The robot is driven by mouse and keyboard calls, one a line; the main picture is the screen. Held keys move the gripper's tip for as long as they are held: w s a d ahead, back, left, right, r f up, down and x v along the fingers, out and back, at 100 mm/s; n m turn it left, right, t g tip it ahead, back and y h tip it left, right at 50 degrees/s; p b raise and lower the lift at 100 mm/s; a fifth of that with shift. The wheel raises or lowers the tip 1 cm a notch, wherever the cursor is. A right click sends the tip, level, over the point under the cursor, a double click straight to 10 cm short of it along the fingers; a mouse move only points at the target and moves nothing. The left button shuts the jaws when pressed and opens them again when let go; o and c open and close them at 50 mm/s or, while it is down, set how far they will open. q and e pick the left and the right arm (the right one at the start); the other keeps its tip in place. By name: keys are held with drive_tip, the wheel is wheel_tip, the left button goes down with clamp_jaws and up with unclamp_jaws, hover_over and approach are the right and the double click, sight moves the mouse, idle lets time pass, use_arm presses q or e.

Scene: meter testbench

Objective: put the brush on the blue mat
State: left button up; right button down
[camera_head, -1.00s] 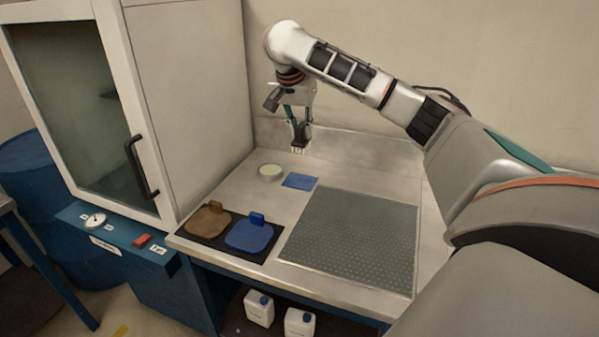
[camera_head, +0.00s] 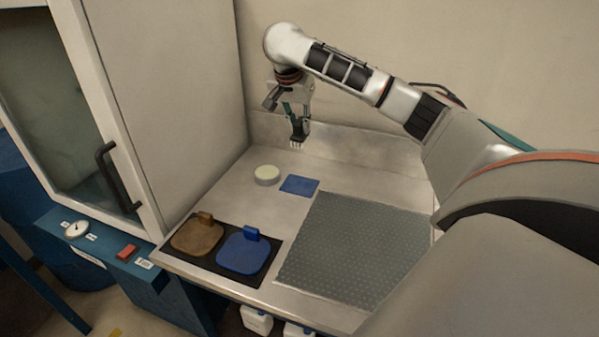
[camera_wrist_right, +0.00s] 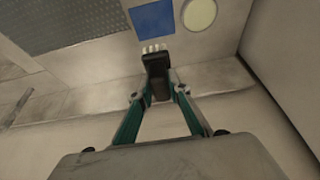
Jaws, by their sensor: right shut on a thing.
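The brush (camera_head: 298,131) is dark with white bristles pointing down. My right gripper (camera_head: 293,115) is shut on it and holds it above the back part of the bench. The blue mat (camera_head: 300,185) is a small flat square, empty, on the bench in front of and below the brush. In the right wrist view the brush (camera_wrist_right: 157,62) sits between the fingertips of my right gripper (camera_wrist_right: 158,95), and the blue mat (camera_wrist_right: 152,19) shows beyond the bristles. My left gripper is not in view.
A round pale-topped dish (camera_head: 266,175) stands just left of the mat. A grey perforated plate (camera_head: 355,250) lies to the right. Brown (camera_head: 197,235) and blue (camera_head: 243,252) handled pads lie at the front left. A glass-fronted cabinet (camera_head: 185,90) walls the left side.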

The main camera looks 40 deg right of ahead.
wheel_tip(320, 180, down, 16)
drive_tip(key=shift+r, duration=0.2)
drive_tip(key=shift+f, duration=0.1)
idle(0.3)
drive_tip(key=c, duration=1.9)
unclamp_jaws()
drive_tip(key=v, duration=1.2)
